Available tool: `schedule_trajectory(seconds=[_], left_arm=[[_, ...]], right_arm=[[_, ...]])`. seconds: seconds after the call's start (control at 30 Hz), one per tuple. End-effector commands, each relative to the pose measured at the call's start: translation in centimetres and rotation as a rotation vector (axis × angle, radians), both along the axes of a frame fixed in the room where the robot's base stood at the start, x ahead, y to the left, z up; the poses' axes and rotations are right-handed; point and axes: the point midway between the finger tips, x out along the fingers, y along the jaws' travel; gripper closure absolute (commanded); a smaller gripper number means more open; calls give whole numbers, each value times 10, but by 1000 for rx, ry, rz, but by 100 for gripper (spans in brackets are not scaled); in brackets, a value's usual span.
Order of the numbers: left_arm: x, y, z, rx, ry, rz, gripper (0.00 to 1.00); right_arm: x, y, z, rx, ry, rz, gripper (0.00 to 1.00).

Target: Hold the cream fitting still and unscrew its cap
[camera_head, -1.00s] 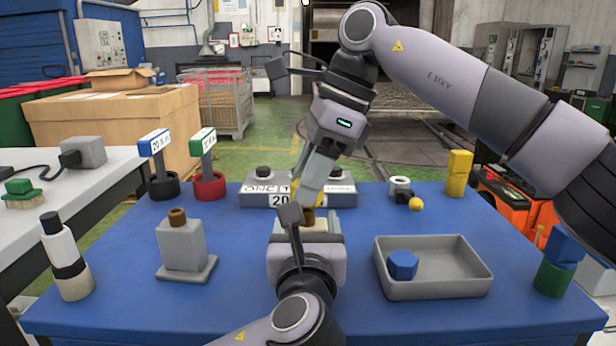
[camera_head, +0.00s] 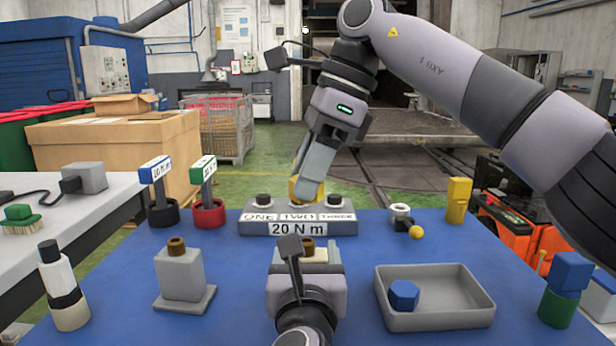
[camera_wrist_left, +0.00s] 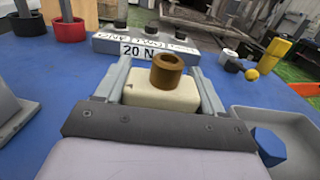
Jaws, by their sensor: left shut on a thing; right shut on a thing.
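The cream fitting (camera_wrist_left: 160,97) with its open brown neck (camera_wrist_left: 168,70) stands upright between the fingers of my left gripper (camera_wrist_left: 158,92), which is shut on it. In the head view my left gripper (camera_head: 308,252) is at the table's middle, and the brown neck (camera_head: 307,243) shows behind its finger. My right gripper (camera_head: 303,192) is higher, above and apart from the neck, and is shut on the yellow cap (camera_head: 293,188), partly hidden by its fingers.
A grey tray (camera_head: 435,318) with a blue block (camera_head: 404,294) is at right. A grey block with a brown neck (camera_head: 180,276) stands at left. A grey sign box (camera_head: 298,217) is behind. Blue table is clear between them.

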Motion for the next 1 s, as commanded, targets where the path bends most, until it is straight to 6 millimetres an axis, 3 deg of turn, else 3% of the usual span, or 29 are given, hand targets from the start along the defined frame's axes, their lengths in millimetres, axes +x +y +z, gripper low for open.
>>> schedule_trajectory(seconds=[0.13, 0.17, 0.2, 0.23, 0.67, 1.0], left_arm=[[0, 0, -1, 1, 2, 0, 87], [0, 0, -1, 1, 2, 0, 22], [0, 0, -1, 1, 2, 0, 9], [0, 0, -1, 1, 2, 0, 2], [-9, -1, -1, 1, 1, -2, 2], [-72, -1, -1, -2, 1, -5, 2]], right_arm=[[0, 0, 0, 0, 0, 0, 95], [0, 0, 0, 0, 0, 0, 95], [0, 0, 0, 0, 0, 0, 95], [0, 0, 0, 0, 0, 0, 95], [0, 0, 0, 0, 0, -1, 95], [0, 0, 0, 0, 0, -1, 95]])
